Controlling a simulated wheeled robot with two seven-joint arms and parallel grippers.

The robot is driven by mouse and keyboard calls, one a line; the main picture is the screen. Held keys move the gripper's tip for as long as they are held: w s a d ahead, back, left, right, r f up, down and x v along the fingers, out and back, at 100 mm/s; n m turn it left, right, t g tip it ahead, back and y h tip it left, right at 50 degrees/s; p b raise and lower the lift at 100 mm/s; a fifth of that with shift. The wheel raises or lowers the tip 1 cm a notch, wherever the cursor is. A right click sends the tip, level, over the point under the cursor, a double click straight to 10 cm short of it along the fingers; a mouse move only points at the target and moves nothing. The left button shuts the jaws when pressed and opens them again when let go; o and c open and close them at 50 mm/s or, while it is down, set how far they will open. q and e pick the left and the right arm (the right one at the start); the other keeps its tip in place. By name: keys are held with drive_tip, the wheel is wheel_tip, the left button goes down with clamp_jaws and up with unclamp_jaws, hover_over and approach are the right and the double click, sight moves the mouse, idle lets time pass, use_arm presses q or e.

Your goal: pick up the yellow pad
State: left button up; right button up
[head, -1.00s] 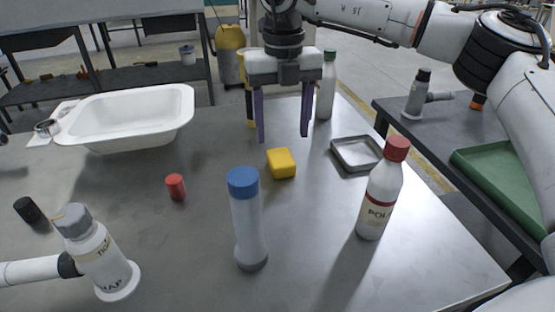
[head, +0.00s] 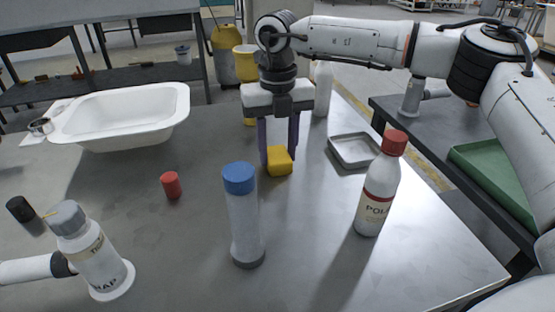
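The yellow pad (head: 280,162) is a small block lying flat on the grey table, near the middle of the head view. My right gripper (head: 278,160) points down from above with its two purple fingers apart. The fingers are low, one near each side of the pad, and partly behind it. I cannot tell whether they touch it. My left gripper is not in view.
A blue-capped bottle (head: 242,215) stands in front of the pad. A red-capped bottle (head: 379,185) and a metal tray (head: 352,163) are to its right. A red cylinder (head: 171,185) and a white tub (head: 120,118) are to the left. A white bottle (head: 322,92) stands behind.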

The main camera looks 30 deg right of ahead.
sight(277, 154)
drive_tip(key=c, duration=0.4)
drive_tip(key=shift+o, duration=0.2)
drive_tip(key=shift+r, duration=0.1)
wheel_tip(277, 154, up, 10)
drive_tip(key=p, duration=0.1)
